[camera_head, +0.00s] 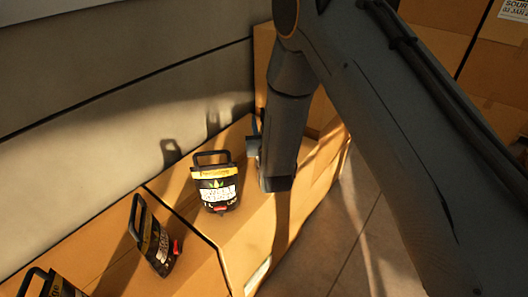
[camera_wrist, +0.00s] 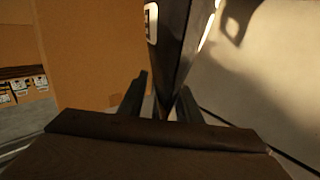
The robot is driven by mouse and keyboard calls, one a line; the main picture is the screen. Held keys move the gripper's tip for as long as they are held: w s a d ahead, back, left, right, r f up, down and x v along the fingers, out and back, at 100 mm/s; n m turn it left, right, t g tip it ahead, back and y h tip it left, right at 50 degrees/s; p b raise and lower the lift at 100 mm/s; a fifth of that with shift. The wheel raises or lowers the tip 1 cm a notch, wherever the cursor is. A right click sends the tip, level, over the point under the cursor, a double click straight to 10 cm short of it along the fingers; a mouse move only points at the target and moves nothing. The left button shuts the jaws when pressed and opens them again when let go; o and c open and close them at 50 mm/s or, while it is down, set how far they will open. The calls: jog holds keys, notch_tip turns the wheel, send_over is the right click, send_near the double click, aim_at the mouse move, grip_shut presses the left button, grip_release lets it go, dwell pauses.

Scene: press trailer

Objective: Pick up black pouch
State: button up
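A black pouch (camera_head: 215,190) with a black loop handle, a yellow band and a white label stands on a cardboard box in the middle of the head view. Two similar black pouches, one at the lower left (camera_head: 155,246) and one cut off at the corner (camera_head: 58,288), stand on boxes nearer. In the wrist view my gripper (camera_wrist: 162,86) has its two dark fingers spread apart. A dark upright thing with a pale label, probably a pouch seen edge-on (camera_wrist: 173,45), shows between and beyond them. Contact cannot be told. In the head view my wrist hides most of the gripper.
Cardboard boxes (camera_head: 248,232) form the surface under the pouches. A grey panelled wall (camera_head: 90,85) runs close behind them. A taller carton (camera_head: 264,70) stands behind my wrist, and more cartons (camera_head: 440,45) are at the upper right. Tiled floor (camera_head: 345,235) is open at the right.

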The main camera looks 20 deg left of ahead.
grip_shut()
dwell(1.4)
jog(key=shift+r, duration=0.1)
